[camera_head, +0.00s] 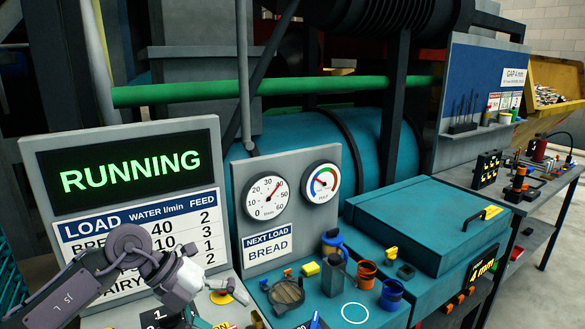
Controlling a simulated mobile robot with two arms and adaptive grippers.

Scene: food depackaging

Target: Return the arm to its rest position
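My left arm (62,300) comes in from the lower left, in front of the load table sign (70,228). Its wrist covers part of the sign's lower rows. My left gripper (187,314) points down at the bottom edge, over the left end of the control panel. Its fingers are mostly cut off, so I cannot tell whether they are open or shut, or hold anything. My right gripper is not in view.
A green "RUNNING" display (132,172) stands at left, beside two dials (266,197) and a "NEXT LOAD BREAD" label (268,246). The teal counter (335,312) holds orange and blue cups (366,274), a blue-topped container (335,243) and a round strainer (287,293). A lidded teal box (430,225) stands right.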

